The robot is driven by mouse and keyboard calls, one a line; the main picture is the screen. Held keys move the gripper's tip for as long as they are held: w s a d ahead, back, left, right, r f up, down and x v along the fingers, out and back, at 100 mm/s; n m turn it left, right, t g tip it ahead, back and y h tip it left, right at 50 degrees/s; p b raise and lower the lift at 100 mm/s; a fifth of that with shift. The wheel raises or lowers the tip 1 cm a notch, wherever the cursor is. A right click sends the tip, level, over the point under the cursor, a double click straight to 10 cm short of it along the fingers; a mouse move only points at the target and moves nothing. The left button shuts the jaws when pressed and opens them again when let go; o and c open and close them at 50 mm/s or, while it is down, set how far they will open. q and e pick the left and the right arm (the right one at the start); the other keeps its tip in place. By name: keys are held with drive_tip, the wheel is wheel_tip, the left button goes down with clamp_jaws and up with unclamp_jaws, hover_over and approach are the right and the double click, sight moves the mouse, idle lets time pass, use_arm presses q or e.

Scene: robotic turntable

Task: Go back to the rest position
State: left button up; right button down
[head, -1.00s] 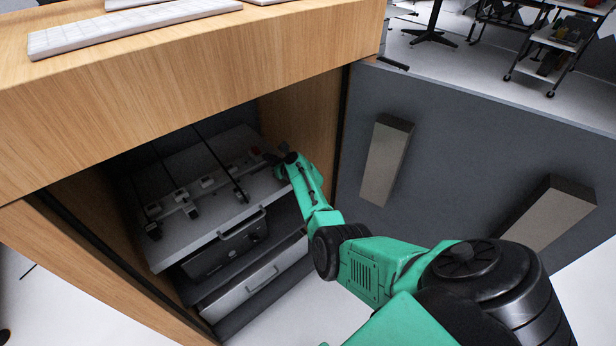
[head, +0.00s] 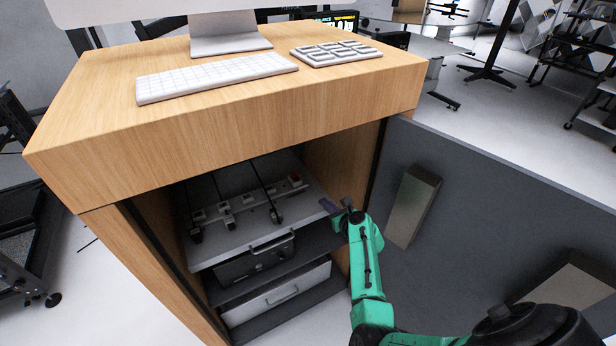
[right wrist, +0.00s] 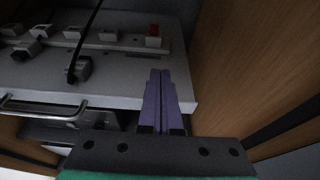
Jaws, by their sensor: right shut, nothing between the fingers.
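My right gripper (head: 328,206) is at the right side of the open wooden cabinet (head: 270,113), next to the front right corner of the upper shelf unit (head: 262,222). In the right wrist view its purple fingers (right wrist: 164,102) are shut together with nothing between them. They sit in front of the grey shelf top, close to the wooden side wall. The green right arm (head: 366,270) comes in from the lower right. My left gripper is not in view.
Plugs and a power strip (head: 245,205) with black cables lie on the shelf. A drawer (head: 275,292) is below. The grey open door (head: 480,220) with a handle block (head: 413,205) stands at the right. A keyboard (head: 217,78) and keypad (head: 335,53) lie on top.

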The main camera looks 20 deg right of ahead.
drive_tip(key=s+a+f+n+g+p, duration=0.2)
drive_tip(key=s+a+f+n+g, duration=0.15)
drive_tip(key=s+f+n, duration=0.7)
drive_tip(key=s+a+f+n+g+p, duration=0.15)
drive_tip(key=s+f+n+g, duration=0.35)
drive_tip(key=s+f+n, duration=0.55)
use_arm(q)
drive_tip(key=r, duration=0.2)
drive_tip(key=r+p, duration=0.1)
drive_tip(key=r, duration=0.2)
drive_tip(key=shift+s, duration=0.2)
use_arm(e)
drive_tip(key=s+f+n+g, duration=0.2)
drive_tip(key=s+f+n, duration=0.2)
drive_tip(key=s+n, duration=0.4)
drive_tip(key=s+f+n+g+h, duration=0.1)
drive_tip(key=s+f+n+g, duration=0.2)
drive_tip(key=s+n, duration=0.5)
drive_tip(key=s+f, duration=0.1)
drive_tip(key=s, duration=1)
drive_tip(key=shift+f+n, duration=0.25)
drive_tip(key=shift+n, duration=0.15)
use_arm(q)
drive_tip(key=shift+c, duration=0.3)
use_arm(e)
drive_tip(key=shift+a, duration=0.1)
